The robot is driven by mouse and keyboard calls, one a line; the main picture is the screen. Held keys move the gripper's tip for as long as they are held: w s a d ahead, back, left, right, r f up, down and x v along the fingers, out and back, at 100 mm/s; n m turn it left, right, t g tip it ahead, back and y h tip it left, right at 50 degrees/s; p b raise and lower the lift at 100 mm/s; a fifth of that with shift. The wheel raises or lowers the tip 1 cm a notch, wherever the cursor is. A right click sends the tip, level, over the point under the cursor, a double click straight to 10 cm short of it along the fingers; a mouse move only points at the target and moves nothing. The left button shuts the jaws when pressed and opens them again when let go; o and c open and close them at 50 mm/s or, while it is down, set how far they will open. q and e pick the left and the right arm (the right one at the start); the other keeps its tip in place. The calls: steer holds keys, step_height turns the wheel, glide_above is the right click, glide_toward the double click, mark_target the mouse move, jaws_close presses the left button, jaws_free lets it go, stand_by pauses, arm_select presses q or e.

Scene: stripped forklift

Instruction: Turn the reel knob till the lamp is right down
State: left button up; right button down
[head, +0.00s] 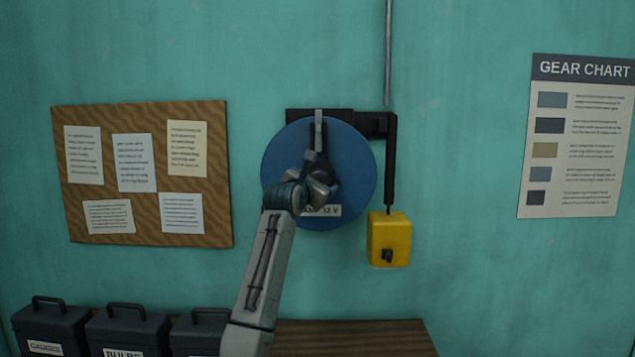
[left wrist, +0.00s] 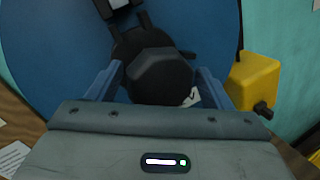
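The blue reel (head: 362,170) is a round disc on the green wall. My left gripper (head: 318,180) is in front of its middle and hides the hub. In the left wrist view the dark faceted reel knob (left wrist: 162,72) lies between the two blue fingers of my left gripper (left wrist: 158,85), one on each side. Whether both fingers touch it is unclear. A grey bar (head: 318,130) stands upright on the disc above the gripper. No lamp is in view. My right gripper is not in view.
A yellow box (head: 389,238) with a black knob is right of the reel, below a black arm (head: 390,165). A thin pipe (head: 388,60) runs up out of view. Dark cases (head: 128,330) and a wooden top (head: 355,335) lie below.

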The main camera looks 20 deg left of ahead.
arm_select(q)
steer(key=c, duration=0.8)
